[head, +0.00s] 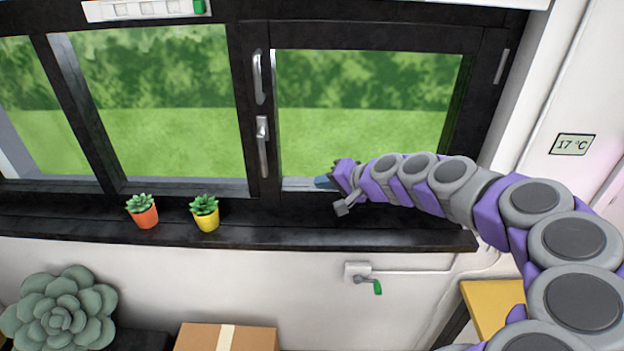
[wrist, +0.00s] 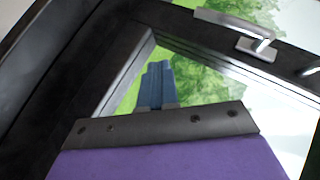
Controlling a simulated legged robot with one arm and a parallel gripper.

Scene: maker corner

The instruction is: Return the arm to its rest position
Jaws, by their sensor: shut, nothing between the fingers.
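My gripper (head: 322,182) is at the end of my purple and grey arm, which reaches in from the right in the head view. It is in front of the lower left part of the right window pane, above the sill. In the wrist view the blue fingers (wrist: 155,84) are together and hold nothing. Behind them are the dark window frame and green foliage. I cannot tell whether the fingertips touch the window.
The dark window (head: 372,52) has two handles (head: 262,145) on its middle post. An orange pot (head: 145,218) and a yellow pot (head: 208,220) with succulents stand on the sill (head: 330,237).

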